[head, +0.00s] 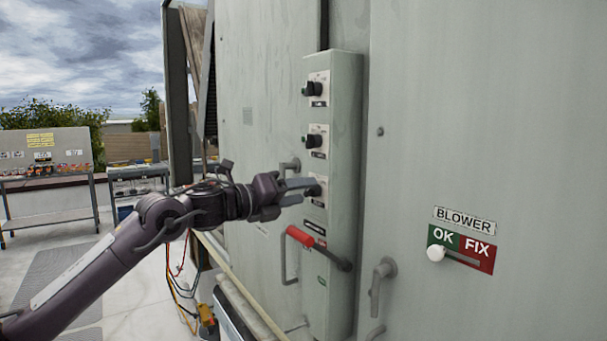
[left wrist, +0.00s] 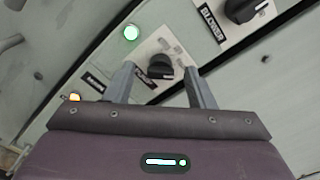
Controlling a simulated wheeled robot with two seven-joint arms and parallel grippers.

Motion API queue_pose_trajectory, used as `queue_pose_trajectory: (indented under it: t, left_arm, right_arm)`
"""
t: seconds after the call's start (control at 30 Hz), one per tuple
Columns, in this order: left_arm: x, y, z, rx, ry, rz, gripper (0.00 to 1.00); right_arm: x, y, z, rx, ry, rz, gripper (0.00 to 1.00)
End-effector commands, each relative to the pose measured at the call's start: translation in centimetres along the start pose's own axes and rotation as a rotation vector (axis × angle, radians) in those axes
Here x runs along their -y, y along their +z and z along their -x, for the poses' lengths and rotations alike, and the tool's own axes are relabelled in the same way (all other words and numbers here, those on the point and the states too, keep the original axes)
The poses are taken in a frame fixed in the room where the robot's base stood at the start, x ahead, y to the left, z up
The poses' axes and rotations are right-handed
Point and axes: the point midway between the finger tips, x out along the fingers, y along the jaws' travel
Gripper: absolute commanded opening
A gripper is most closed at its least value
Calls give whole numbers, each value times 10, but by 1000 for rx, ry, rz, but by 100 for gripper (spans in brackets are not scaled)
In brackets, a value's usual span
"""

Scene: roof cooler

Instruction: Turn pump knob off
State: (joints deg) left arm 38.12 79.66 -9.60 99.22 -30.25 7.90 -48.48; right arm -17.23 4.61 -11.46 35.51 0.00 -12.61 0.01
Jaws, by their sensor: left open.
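The grey control box (head: 345,130) on the unit's wall carries three black knobs on pale plates. My left gripper (head: 303,190) is at the lowest knob (head: 314,190), which its fingers partly hide. In the left wrist view the open fingers stand on either side of a black knob (left wrist: 160,66), with visible gaps to it. The neighbouring knob (left wrist: 245,9) has a BLOWER label. My right gripper is not in view.
A red-handled lever (head: 300,236) sits just below the lowest knob. A BLOWER OK/FIX slider (head: 462,248) and door handles (head: 381,284) are on the right panel. The left wrist view shows a lit green lamp (left wrist: 131,32) and an orange lamp (left wrist: 74,97).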

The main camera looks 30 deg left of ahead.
Motion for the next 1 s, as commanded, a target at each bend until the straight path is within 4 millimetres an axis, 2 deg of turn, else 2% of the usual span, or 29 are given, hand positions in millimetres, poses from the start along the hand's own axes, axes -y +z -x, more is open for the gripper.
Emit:
queue_pose_trajectory:
  t: [0.03, 0.13, 0.5, 0.83, 1.0]
  left_arm:
    - [4, 3, -5, 0, -3, 2, 49]
    - [3, 1, -11, -1, -2, 0, 49]
    - [0, -1, -15, -2, 0, -2, 49]
    - [0, -1, -15, -2, 0, -2, 6]
    - [0, -1, -15, -2, 0, 4, 5]
  right_arm:
    - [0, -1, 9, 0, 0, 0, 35]
    - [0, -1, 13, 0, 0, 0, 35]
    - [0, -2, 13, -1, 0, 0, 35]
    - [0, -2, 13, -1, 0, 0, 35]
    - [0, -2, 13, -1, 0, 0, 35]
